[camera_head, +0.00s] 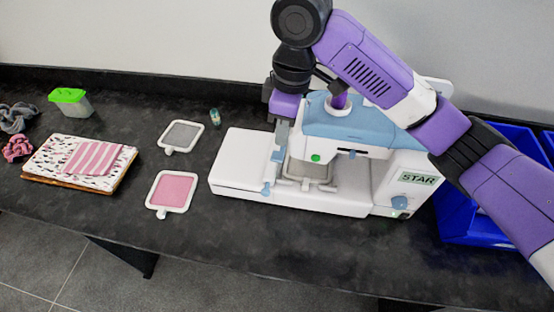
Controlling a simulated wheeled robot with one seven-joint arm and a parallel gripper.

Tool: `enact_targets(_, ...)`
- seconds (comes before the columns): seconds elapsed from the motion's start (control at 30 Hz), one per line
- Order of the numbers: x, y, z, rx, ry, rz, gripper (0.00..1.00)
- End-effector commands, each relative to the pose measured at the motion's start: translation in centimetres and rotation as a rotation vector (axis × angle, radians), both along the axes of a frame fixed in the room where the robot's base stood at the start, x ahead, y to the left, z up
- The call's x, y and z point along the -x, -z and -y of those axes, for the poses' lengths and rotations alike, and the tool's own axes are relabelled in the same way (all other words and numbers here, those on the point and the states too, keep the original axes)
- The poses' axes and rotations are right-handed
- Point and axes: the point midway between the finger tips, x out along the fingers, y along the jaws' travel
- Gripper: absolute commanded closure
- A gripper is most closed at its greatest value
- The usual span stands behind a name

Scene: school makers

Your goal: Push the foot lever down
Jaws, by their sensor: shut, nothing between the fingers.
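A white and light-blue embroidery machine (345,125) labelled STAR stands on the dark counter. A small pale-blue piece (266,188) shows low at the left of its sewing opening. Another narrow blue piece shows above it at the machine's left side. I cannot tell which of these, if any, is the foot lever. My gripper (281,137) points down at the left side of the machine's head, shut and empty. It hides part of the head, and I cannot tell whether it touches the machine.
Two small hoops, one grey (181,136) and one pink (171,191), lie left of the machine. A blue bin (452,222) stands at right. The counter's front strip is clear.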

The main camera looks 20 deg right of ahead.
Motion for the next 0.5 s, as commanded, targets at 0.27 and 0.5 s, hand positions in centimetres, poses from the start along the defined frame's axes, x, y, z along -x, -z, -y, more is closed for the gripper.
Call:
enact_targets(0.27, -0.2, 3.7, -0.2, 0.001, 0.001, 0.001, 1.00)
enact_targets(0.5, -0.3, 4.3, -0.3, 0.001, 0.001, 0.001, 1.00)
